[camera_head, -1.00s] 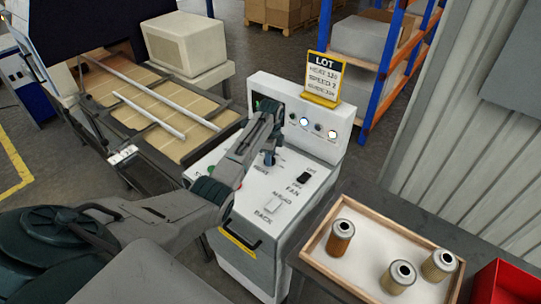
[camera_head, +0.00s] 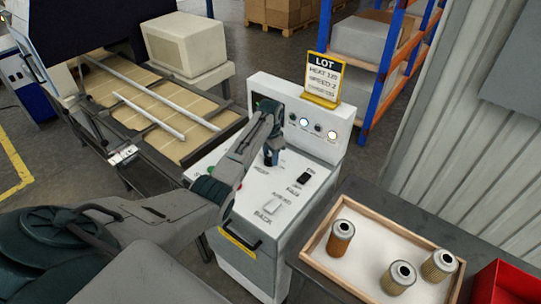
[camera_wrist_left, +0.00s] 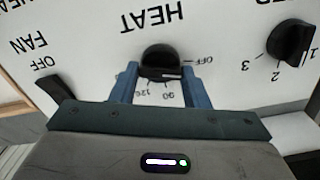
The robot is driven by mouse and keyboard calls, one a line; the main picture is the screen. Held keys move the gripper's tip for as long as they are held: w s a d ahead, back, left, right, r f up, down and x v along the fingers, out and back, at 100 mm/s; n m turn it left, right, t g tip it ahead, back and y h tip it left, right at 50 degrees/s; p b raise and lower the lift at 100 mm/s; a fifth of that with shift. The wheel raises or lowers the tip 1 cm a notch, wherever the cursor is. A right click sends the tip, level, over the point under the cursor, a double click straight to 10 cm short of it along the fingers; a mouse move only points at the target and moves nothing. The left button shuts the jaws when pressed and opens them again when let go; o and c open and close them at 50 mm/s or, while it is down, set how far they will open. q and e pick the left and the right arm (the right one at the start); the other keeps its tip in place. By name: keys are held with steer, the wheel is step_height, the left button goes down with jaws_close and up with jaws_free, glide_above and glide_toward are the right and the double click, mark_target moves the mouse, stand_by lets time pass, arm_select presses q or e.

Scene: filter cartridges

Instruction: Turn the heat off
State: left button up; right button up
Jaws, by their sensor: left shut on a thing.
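The black HEAT knob (camera_wrist_left: 160,60) sits on the white control panel (camera_head: 285,165), with OFF, 90 and 120 printed around it. My left gripper (camera_head: 270,160) reaches down to the panel. In the left wrist view, its two blue fingers (camera_wrist_left: 160,80) stand on either side of the HEAT knob and are shut on it. A small white mark shows on the knob's near edge; I cannot tell exactly which setting it points to. My right gripper is not in view.
Another black knob (camera_wrist_left: 290,42) marked 1, 2, 3 is nearby. A yellow-edged LOT sign (camera_head: 324,80) stands behind. A wooden tray (camera_head: 314,276) holds three cartridges.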

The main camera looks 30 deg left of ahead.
mark_target(270, 157)
arm_select(q)
steer(key=shift+w+a+r+n, duration=0.1)
steer(key=shift+r+n, duration=0.1)
steer(key=shift+n, duration=0.7)
steer(key=o, duration=0.9)
steer(key=shift+o, duration=0.2)
step_height(270, 157, up, 11)
steer(key=b, duration=0.4)
steer(key=shift+f, duration=0.15)
steer(key=shift+f, duration=0.1)
